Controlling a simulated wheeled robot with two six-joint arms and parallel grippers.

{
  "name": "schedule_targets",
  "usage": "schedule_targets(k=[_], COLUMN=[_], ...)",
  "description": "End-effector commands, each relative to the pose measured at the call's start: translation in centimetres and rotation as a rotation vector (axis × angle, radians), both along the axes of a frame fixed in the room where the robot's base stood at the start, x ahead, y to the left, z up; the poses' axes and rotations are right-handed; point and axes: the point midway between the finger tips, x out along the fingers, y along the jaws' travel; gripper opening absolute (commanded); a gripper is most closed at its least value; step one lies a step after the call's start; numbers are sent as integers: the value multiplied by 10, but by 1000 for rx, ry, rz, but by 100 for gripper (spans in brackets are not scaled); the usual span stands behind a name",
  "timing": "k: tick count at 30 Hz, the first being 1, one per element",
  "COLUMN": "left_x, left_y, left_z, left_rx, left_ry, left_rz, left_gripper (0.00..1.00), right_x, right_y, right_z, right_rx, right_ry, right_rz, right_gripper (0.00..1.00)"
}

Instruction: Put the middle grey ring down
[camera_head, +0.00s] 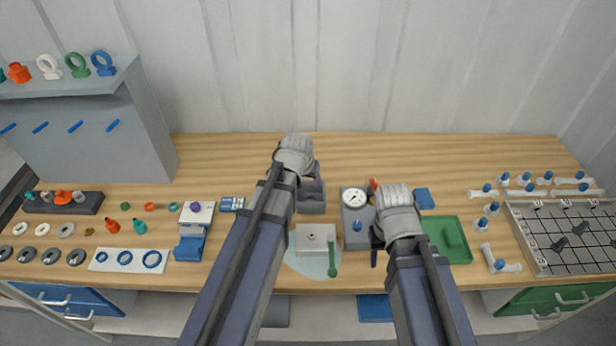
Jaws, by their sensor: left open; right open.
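Several dark grey rings lie in a row at the left front of the bench, one of them the grey ring (52,256). A shorter row behind holds paler rings, with a greyish pale ring (42,229) in its middle. I cannot tell which one is the task's middle grey ring. My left gripper (306,172) is open above the back middle of the bench, far right of the rings, its fingers mostly hidden by its own wrist. My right gripper (378,232) is open by the gauge box, partly hidden by its arm. I see no ring in either gripper.
A white plate (96,266) with blue rings lies right of the grey rings. A grey gauge box (350,238) and a white block (314,238) stand between my arms. A green tray (462,252) and a gridded rack (555,262) are at right. The back of the bench is mostly clear.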

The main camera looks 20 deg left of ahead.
Motion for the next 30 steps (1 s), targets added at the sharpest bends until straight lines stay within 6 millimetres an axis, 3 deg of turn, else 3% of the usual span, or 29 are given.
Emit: schedule_targets(k=[5,8,13,19,23,30], left_x=[-4,-24,-97,-167,-184,-186], left_y=[-3,-26,-88,-125,-132,-132], left_z=[2,-2,-11,-14,-13,-13], left_rx=[1,10,63,139,164,167], left_ry=[5,54,228,386,428,435], left_rz=[-5,-47,-184,-296,-321,-323], left_gripper=[66,66,66,66,66,66], right_x=[0,0,0,0,0,0], right_y=[0,0,0,0,0,0], right_z=[3,2,2,2,2,2], right_rx=[0,0,0,0,0,0], right_ry=[0,0,0,0,0,0], right_rz=[0,0,0,0,0,0], right_gripper=[50,50,50,50,50,50])
